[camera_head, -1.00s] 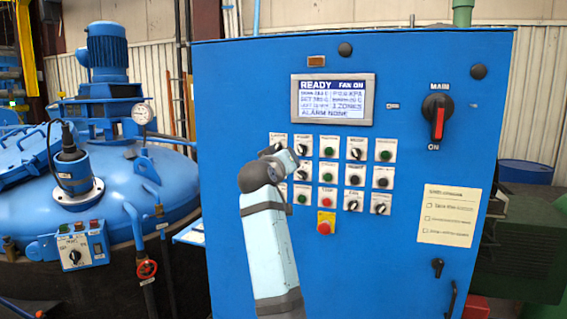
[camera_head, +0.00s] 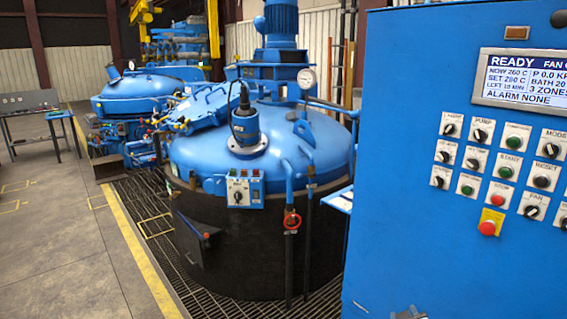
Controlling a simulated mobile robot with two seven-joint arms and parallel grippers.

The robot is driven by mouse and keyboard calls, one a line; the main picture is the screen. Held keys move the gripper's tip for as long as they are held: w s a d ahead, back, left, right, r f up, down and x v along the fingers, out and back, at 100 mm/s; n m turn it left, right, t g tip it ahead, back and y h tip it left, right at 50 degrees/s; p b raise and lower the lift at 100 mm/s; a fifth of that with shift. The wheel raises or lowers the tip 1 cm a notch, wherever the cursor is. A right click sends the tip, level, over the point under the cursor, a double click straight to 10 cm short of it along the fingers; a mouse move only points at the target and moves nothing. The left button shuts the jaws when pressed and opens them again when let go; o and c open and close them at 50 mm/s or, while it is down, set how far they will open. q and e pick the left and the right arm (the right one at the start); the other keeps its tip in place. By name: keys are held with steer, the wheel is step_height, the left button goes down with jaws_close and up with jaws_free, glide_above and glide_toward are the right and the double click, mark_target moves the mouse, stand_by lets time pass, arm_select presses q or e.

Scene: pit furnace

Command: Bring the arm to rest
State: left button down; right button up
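No gripper shows in the head view. Only a small grey tip of what looks like my own arm (camera_head: 409,313) is at the bottom edge, in front of the blue control cabinet (camera_head: 400,170). A dark shadow lies on the cabinet just above that tip. The cabinet's screen (camera_head: 520,77) reads READY, with ALARM NONE on its bottom line; its right part is cut off. Rows of knobs and push buttons sit below it, with a red emergency button (camera_head: 488,227) on a yellow plate.
A round pit furnace with a blue lid (camera_head: 305,150) stands left of the cabinet, with a motor (camera_head: 281,20) on top. A second blue vessel (camera_head: 135,95) is behind it. A workbench (camera_head: 40,115) stands at the far left. Open floor (camera_head: 60,240) lies left of the yellow line.

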steer(key=s+a+f+g+y, duration=0.1)
steer(key=s+a+f+y, duration=0.1)
steer(key=s+f, duration=0.3)
steer(key=s+a+f+g+y, duration=0.1)
steer(key=s+a+f, duration=0.3)
steer(key=s, duration=1)
steer(key=s+a+f+g+y+p, duration=0.1)
steer(key=s+a+f+y, duration=0.2)
steer(key=s+f, duration=0.4)
steer(key=s, duration=0.2)
steer(key=shift+s+m, duration=0.3)
steer(key=shift+f, duration=0.1)
